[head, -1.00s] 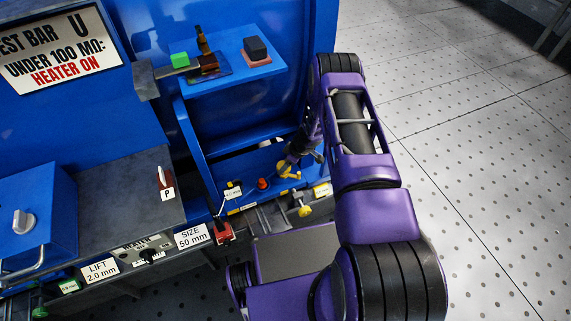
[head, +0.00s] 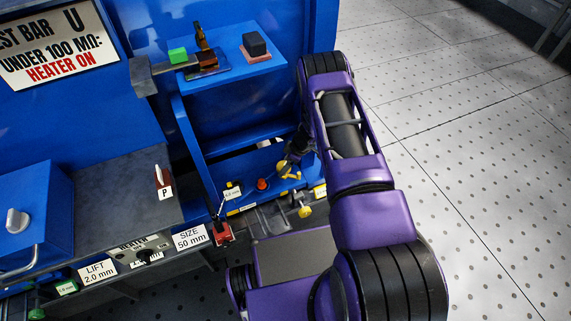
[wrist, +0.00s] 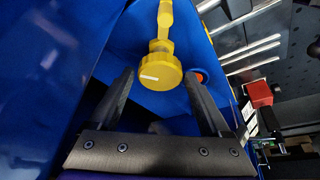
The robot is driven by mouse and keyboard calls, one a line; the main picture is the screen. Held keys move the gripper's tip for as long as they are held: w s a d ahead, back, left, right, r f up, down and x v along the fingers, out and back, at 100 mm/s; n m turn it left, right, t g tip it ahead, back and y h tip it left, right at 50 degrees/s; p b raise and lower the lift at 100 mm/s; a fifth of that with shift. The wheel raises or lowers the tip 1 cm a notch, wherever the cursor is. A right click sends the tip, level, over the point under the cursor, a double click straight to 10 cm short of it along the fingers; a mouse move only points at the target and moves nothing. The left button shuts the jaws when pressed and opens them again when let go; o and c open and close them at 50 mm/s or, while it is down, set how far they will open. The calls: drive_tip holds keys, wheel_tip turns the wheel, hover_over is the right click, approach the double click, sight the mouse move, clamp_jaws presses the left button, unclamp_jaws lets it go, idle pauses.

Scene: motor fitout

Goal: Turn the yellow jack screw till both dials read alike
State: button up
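A yellow crank-like part (head: 287,170) sits on the low blue ledge. My gripper (head: 291,158) is right above it, partly hidden by my arm. In the wrist view a round yellow knob with a white mark (wrist: 160,71) and a yellow arm lies between and just beyond the fingertips of my gripper (wrist: 159,76). The fingers are apart, with no visible contact. A second yellow knob (head: 304,211) sticks out lower, in front of the ledge. Small readouts show at the ledge's left (head: 233,190) and right (head: 320,191); their figures are too small to compare.
An orange-red button (head: 262,184) is left of the crank; it also shows in the wrist view (wrist: 197,77). A red block (head: 222,233) stands at the front left. A blue shelf (head: 226,72) with small items is above. The perforated floor at right is clear.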

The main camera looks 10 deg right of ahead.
wheel_tip(320, 180, up, 10)
drive_tip(key=p, duration=0.2)
idle(0.3)
